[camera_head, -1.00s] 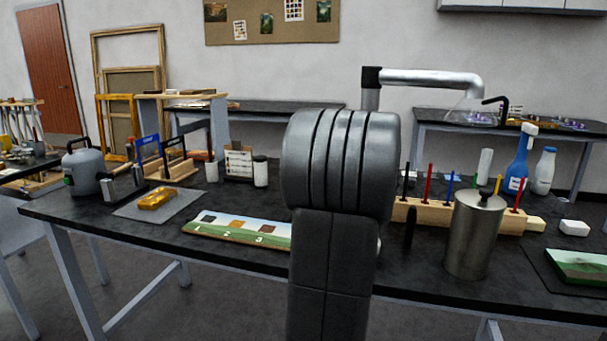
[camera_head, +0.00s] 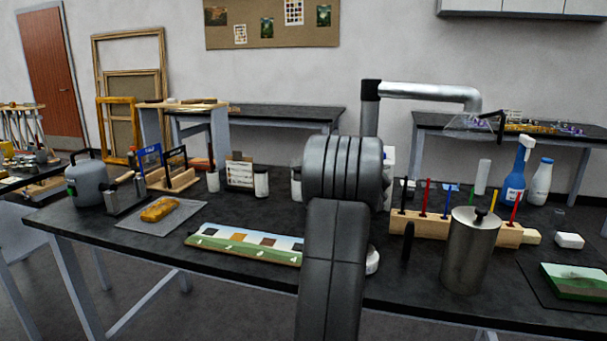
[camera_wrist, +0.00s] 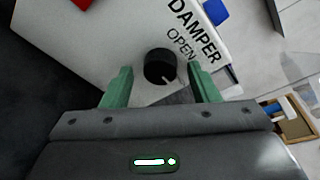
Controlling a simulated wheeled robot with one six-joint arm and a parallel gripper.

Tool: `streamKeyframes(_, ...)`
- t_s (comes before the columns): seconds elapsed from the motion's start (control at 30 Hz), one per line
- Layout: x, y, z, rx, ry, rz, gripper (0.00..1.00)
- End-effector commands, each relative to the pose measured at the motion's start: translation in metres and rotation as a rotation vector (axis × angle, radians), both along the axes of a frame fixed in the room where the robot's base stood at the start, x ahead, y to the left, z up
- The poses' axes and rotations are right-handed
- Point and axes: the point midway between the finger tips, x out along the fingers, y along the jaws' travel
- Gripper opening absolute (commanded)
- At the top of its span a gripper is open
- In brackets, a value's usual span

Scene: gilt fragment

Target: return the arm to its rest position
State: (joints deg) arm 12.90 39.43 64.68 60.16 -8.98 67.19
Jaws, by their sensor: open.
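My gripper (camera_wrist: 160,88) shows in the wrist view with its two green fingers apart. Between and beyond the fingertips is a black knob (camera_wrist: 159,65) on a pale panel (camera_wrist: 95,40) lettered "DAMPER" and "OPEN". I see no contact between the fingers and the knob, though the exact gap is hard to judge. In the head view my dark arm (camera_head: 335,240) rises over the middle of the bench, and its large joint hides my gripper. A strip of a white box (camera_head: 388,178) shows just right of that joint.
The black bench (camera_head: 150,254) holds a gilt fragment (camera_head: 159,210), a painted strip (camera_head: 245,243), a wooden tool rack (camera_head: 440,228), a metal canister (camera_head: 470,250) and a blue spray bottle (camera_head: 517,175). A silver duct (camera_head: 425,91) stands behind my arm.

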Motion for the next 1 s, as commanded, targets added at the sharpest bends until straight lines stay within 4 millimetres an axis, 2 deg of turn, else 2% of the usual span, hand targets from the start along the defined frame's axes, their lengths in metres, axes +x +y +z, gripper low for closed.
streamKeyframes(0.3, 0.0005, 0.0028, 0.0039, -0.437, 0.128, 0.003, 0.55)
streamKeyframes(0.5, 0.0003, 0.0023, 0.0036, -0.646, 0.188, 0.002, 0.55)
streamKeyframes(0.8, 0.0005, 0.0030, 0.0024, -0.855, 0.247, 0.003, 0.55)
streamKeyframes(1.0, 0.0005, 0.0028, 0.0006, -0.919, 0.264, 0.001, 0.55)
